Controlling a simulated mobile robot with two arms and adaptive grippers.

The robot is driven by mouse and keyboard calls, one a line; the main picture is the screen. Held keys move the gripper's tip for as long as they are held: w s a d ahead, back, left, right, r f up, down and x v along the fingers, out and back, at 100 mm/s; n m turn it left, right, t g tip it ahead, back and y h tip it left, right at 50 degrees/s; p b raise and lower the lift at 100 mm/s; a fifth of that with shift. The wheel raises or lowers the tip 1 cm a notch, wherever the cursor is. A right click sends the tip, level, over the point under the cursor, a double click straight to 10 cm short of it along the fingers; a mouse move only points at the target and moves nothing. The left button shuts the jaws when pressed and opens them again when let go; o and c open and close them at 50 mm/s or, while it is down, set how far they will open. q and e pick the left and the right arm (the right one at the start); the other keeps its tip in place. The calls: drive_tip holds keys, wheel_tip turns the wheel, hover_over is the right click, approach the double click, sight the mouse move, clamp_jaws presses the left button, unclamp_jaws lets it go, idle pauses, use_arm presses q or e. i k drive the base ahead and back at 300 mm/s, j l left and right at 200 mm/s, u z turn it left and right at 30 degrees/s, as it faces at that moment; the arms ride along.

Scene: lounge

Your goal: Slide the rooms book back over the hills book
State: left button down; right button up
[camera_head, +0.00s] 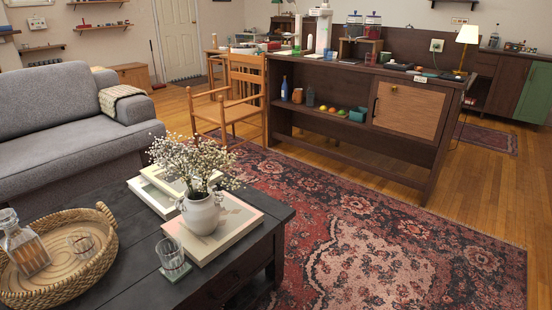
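Large pale books lie on the dark coffee table (125,232). The front book (240,216) is thick and lies near the table's right edge with a white vase (201,211) of small white flowers standing on it. Behind it and to the left lie pale books (152,195), one with a yellowish-green cover, seemingly stacked and partly hidden by the flowers. The titles are too small to read, so I cannot tell which is the rooms book or the hills book. Neither of my grippers is in view.
A glass (172,256) stands on a coaster close to the front book. A grey sofa (60,120) stands behind the table. Patterned rug (380,260) is clear at the right.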

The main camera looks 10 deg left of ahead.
sight(152, 174)
drive_tip(key=i+l+z, duration=0.15)
drive_tip(key=i+z, duration=0.45)
drive_tip(key=z, duration=0.15)
drive_tip(key=i+z, duration=0.4)
drive_tip(key=i+u, duration=0.25)
drive_tip(key=i, duration=1.55)
drive_tip(key=i+j+u, duration=0.1)
drive_tip(key=i+u, duration=0.15)
drive_tip(key=u, duration=0.2)
drive_tip(key=i+u, duration=0.3)
drive_tip(key=u, duration=0.15)
drive_tip(key=i+u, duration=0.3)
drive_tip(key=u, duration=0.15)
drive_tip(key=i+l+u, duration=0.2)
drive_tip(key=u, duration=0.3)
drive_tip(key=i+j+u, duration=0.1)
drive_tip(key=u, duration=0.3)
drive_tip(key=i+u, duration=0.5)
drive_tip(key=u, duration=0.3)
drive_tip(key=i+l+u, duration=0.15)
drive_tip(key=u, duration=0.25)
drive_tip(key=i+j, duration=0.35)
drive_tip(key=i, duration=0.15)
